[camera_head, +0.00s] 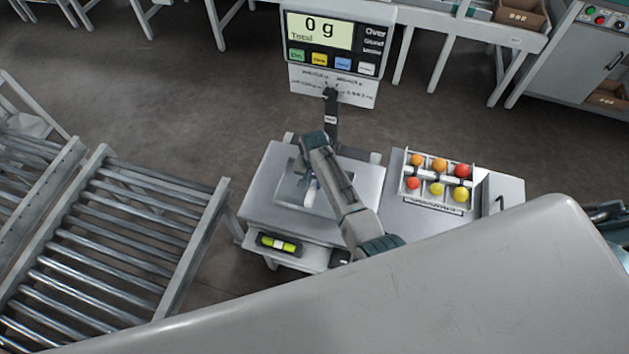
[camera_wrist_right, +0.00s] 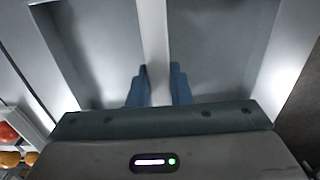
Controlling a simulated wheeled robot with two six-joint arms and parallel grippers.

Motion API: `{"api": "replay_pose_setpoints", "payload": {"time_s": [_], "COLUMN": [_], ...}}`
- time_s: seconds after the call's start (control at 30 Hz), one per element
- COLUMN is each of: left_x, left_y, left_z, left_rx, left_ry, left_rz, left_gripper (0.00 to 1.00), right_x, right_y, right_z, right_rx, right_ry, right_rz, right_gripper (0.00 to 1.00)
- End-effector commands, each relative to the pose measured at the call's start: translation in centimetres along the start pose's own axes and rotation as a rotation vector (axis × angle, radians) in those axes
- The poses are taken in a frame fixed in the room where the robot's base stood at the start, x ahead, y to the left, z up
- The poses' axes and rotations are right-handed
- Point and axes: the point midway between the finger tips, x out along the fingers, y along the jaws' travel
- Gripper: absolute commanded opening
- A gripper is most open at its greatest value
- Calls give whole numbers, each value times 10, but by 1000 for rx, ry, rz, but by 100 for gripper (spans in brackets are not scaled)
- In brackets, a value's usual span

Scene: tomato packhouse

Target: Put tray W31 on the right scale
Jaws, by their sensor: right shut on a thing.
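A grey, empty tray (camera_head: 284,190) is over the plate of the scale (camera_head: 256,208) in the head view. The right wrist view shows two bare compartments of the tray (camera_wrist_right: 100,55) with a raised bar between them. My right gripper (camera_head: 312,192) points down into the tray, its blue fingers (camera_wrist_right: 158,85) shut on the middle bar. I cannot tell whether the tray rests on the plate or hangs just above it. No W31 label is readable. The scale's display (camera_head: 320,32) reads 0 g. My left gripper is not in view.
Right of the scale, a side table (camera_head: 398,222) bears a white divided box (camera_head: 440,209) of red, orange and yellow tomatoes. A roller conveyor (camera_head: 100,245) stands to the left. A spirit level (camera_head: 278,243) shows at the scale's front. Benches line the back; the floor between is clear.

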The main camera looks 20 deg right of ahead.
Motion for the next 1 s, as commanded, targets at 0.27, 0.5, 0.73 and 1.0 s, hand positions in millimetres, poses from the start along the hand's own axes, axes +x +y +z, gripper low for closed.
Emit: {"api": "replay_pose_setpoints", "payload": {"time_s": [0.27,0.5,0.73,1.0], "left_x": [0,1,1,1], "left_y": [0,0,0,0], "left_z": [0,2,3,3], "left_rx": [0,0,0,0], "left_ry": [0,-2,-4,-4], "left_rz": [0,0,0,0], "left_gripper": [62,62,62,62], "right_x": [2,5,5,5], "right_y": [0,0,0,0], "right_z": [0,0,0,0], "right_rx": [0,0,0,0], "right_ry": [0,0,0,0], "right_rz": [0,0,0,0], "right_gripper": [0,22,43,29]}}
